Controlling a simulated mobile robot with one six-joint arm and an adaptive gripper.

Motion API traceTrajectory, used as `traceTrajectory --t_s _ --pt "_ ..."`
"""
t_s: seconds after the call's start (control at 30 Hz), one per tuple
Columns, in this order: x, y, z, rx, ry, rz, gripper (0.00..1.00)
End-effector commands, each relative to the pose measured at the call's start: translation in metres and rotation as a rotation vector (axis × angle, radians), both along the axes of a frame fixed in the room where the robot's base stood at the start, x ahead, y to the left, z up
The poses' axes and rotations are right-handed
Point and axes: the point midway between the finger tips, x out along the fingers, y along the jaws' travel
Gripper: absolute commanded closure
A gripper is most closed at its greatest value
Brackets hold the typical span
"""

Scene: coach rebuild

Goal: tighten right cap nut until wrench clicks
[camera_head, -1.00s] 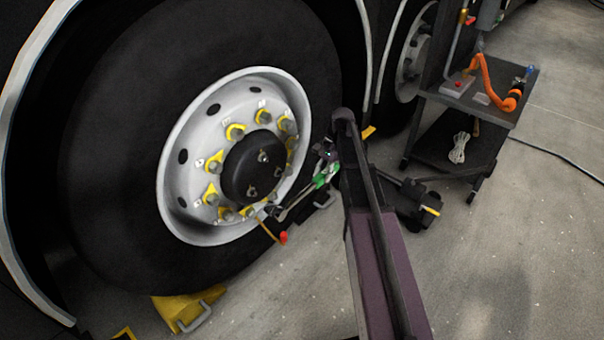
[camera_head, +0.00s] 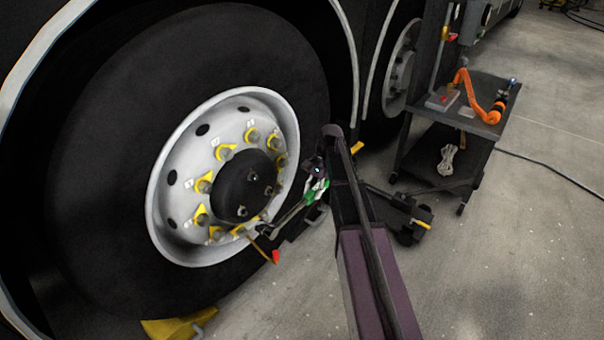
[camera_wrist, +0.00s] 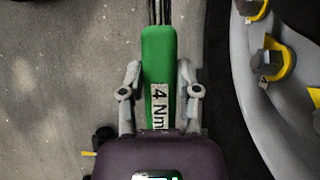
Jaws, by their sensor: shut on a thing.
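My gripper (camera_wrist: 158,72) is shut on the green handle of a wrench (camera_wrist: 158,45), which bears a "4 Nm" label. In the head view, the wrench shaft (camera_head: 291,214) runs down and left from my gripper (camera_head: 318,184) to the lower right of the wheel (camera_head: 183,235). Its head is close to a thin tan stem with a red tip (camera_head: 276,256). I cannot tell whether the head touches a nut. The right cap nut cannot be made out; the wrench head lies outside the wrist view.
Several wheel nuts with yellow pointers ring the black hub (camera_head: 243,190). A yellow wheel chock (camera_head: 170,328) lies under the tyre. The floor at lower right is clear.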

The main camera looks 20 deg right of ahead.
Motion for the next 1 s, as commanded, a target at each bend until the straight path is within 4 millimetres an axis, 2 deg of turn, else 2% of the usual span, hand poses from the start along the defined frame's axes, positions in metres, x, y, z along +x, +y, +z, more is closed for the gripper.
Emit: traceTrajectory --t_s 0.6,0.8,1.0 --pt "0.0 0.0 0.074 0.002 0.001 0.0 1.0" --pt "0.0 0.0 0.085 0.001 0.001 0.0 1.0" --pt "0.0 0.0 0.085 0.001 0.001 0.0 1.0"
